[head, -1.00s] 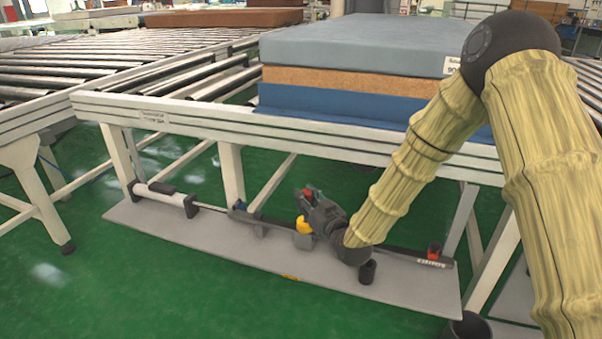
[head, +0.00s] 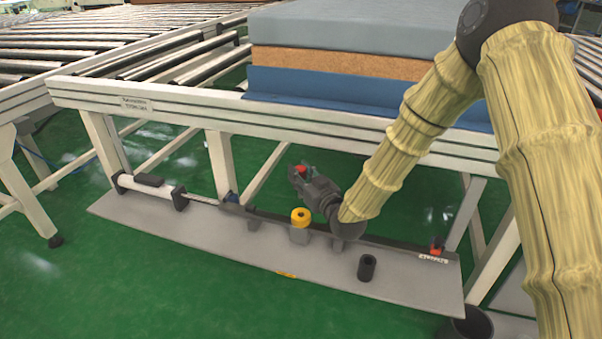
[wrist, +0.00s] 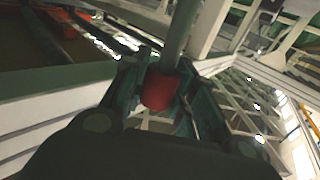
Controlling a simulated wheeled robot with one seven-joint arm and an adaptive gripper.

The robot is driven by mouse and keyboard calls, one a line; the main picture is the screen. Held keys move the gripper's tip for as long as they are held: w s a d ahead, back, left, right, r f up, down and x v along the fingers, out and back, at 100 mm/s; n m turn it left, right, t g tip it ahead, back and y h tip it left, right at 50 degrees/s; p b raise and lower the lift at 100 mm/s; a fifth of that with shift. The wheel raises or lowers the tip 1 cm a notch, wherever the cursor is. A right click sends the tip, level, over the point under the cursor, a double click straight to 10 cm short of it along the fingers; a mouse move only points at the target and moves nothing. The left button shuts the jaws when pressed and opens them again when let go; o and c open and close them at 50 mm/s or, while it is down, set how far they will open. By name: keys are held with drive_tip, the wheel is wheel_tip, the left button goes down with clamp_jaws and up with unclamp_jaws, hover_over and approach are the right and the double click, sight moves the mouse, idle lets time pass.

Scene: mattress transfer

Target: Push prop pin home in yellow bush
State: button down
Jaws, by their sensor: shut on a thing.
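The yellow bush (head: 301,211) sits on a grey block on the grey shelf (head: 215,240) under the conveyor. A dark hole shows in its top, with no pin visible in it. My gripper (head: 300,171) is above and apart from the bush in the picture, its fingers pointing up and left. It is shut on the prop pin's red head (head: 301,169). In the wrist view the red head (wrist: 160,90) is between the fingers (wrist: 162,88), and a grey-green shank (wrist: 180,35) runs away from it. The shank's far end is out of that view.
A long bar with a white cylinder (head: 152,189) lies along the shelf. A black cup (head: 367,267) stands at its front, and a red-topped part (head: 437,245) at its right end. The conveyor frame (head: 300,133) with stacked mattresses (head: 350,60) overhangs behind.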

sight(301, 197)
drive_tip(key=shift+f+b, duration=1.35)
drive_tip(key=shift+f, duration=1.55)
drive_tip(key=shift+p, duration=0.55)
drive_tip(key=shift+f+b, duration=1.75)
drive_tip(key=shift+f, duration=2.05)
idle(0.3)
drive_tip(key=c, duration=1.1)
unclamp_jaws()
drive_tip(key=shift+o, duration=0.2)
